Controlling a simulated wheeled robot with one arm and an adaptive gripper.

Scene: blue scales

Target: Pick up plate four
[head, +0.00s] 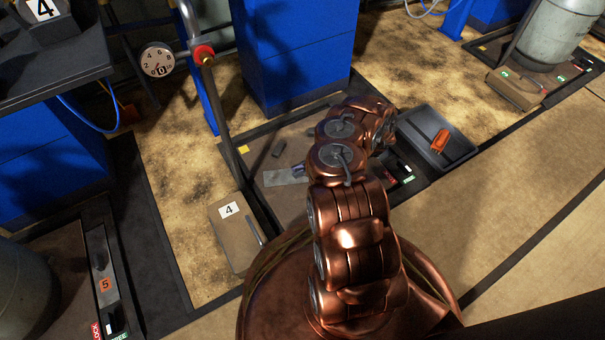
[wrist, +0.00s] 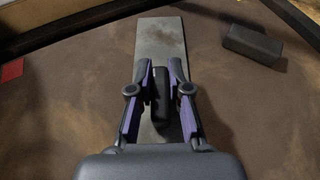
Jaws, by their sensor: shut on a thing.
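A flat grey metal strip (head: 284,178) lies on the brown floor of the station in the middle of the head view. It also shows in the wrist view (wrist: 160,38), running away from me. No number shows on the strip. My gripper (wrist: 159,85) is over the strip, its purple-lined fingers on either side of a small dark upright piece (wrist: 160,100), shut on it. Whether this piece is fixed to the strip I cannot tell. In the head view my gripper (head: 298,170) is small and partly hidden by my copper arm.
A dark block (wrist: 252,44) lies right of the strip. A box marked 4 (head: 222,232) stands at left. A dark tray (head: 462,154) with an orange piece (head: 440,140) is at right. A pole with a dial (head: 158,60) and a blue cabinet (head: 295,60) stand behind.

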